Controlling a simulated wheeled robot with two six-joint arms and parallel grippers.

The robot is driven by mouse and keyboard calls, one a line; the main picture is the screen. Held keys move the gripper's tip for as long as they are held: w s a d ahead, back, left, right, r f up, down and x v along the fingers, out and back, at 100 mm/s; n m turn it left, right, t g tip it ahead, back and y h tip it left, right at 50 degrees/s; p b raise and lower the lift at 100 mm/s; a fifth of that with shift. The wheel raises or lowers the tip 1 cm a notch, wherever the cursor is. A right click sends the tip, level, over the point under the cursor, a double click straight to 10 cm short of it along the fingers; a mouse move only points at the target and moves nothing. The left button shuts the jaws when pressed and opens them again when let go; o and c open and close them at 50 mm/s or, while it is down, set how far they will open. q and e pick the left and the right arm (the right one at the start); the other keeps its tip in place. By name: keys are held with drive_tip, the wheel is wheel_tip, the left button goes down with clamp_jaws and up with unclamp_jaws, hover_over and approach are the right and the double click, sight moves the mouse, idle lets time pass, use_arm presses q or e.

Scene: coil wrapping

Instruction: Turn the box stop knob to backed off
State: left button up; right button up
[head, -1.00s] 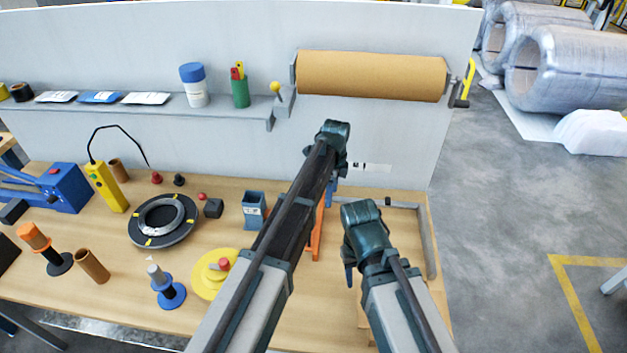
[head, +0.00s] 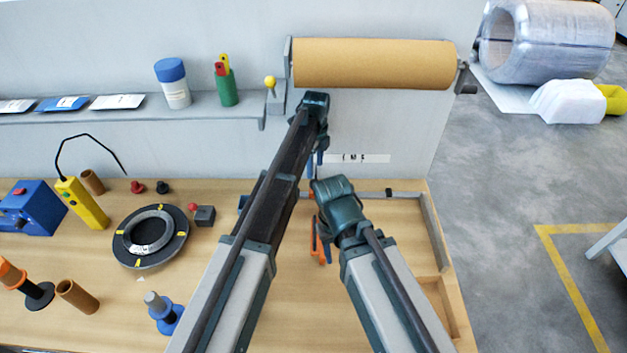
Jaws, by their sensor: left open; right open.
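At the right of the bench is a corner frame with a grey metal rail (head: 432,232). A small dark piece (head: 389,192) sits on its back edge; I cannot tell whether it is the box stop knob or how it is set. My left gripper (head: 316,162) is open, pointing down in front of the back panel, left of the white label strip (head: 372,158). My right gripper (head: 323,250) is open and low over the bench, left of the frame, close to an orange part (head: 313,238). My arms hide much of the bench centre.
A brown paper roll (head: 370,64) hangs on the panel above my grippers. A shelf (head: 215,110) holds a blue-lidded jar (head: 172,84) and a green cup (head: 227,88). The frame's inside looks clear.

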sight(315, 182)
use_arm(q)
wheel_tip(315, 182, down, 7)
drive_tip(key=b, duration=0.6)
drive_tip(key=shift+s+a, duration=0.1)
use_arm(e)
wheel_tip(315, 182, down, 7)
drive_tip(key=shift+r, duration=0.1)
use_arm(q)
drive_tip(key=shift+r, duration=0.1)
clamp_jaws()
